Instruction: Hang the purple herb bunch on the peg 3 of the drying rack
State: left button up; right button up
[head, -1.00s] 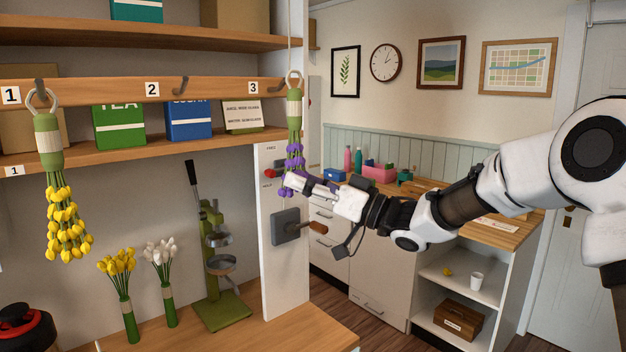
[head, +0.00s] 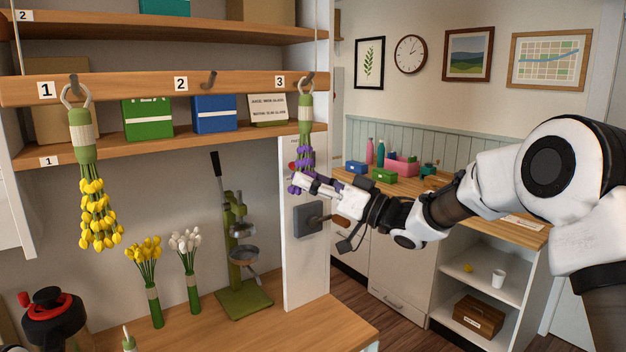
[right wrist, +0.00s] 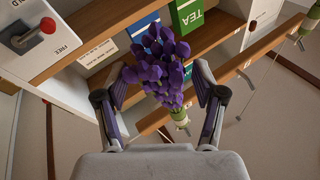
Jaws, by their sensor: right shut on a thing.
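The purple herb bunch (head: 306,130) has a green stem bundle, a grey ring on top and purple heads hanging down. Its ring overlaps peg 3 (head: 311,76), beside label 3 on the wooden rack rail (head: 130,86); I cannot tell whether it is around the peg. My right gripper (head: 298,184) is shut on the bunch's purple heads, which partly hide behind it. In the right wrist view the purple heads (right wrist: 158,68) sit between its two fingers (right wrist: 162,97). My left gripper is not in view.
A yellow bunch (head: 97,205) hangs by its ring at peg 1. Peg 2 (head: 209,79) is bare. A white side panel (head: 305,260) with a grey lever box (head: 308,217) stands below peg 3. A green press (head: 240,270) and flower bunches stand on the lower counter.

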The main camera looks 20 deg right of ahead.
dwell(0.3)
jog(key=o, duration=1.8)
jog(key=shift+c, duration=0.2)
jog(key=shift+o, duration=0.4)
jog(key=shift+s+d, duration=0.1)
jog(key=shift+d, duration=0.05)
jog(key=shift+o, duration=0.2)
jog(key=s+a+r+b+v, duration=0.1)
jog(key=v, duration=0.7)
jog(key=shift+s, duration=0.45)
jog(key=shift+f, duration=0.1)
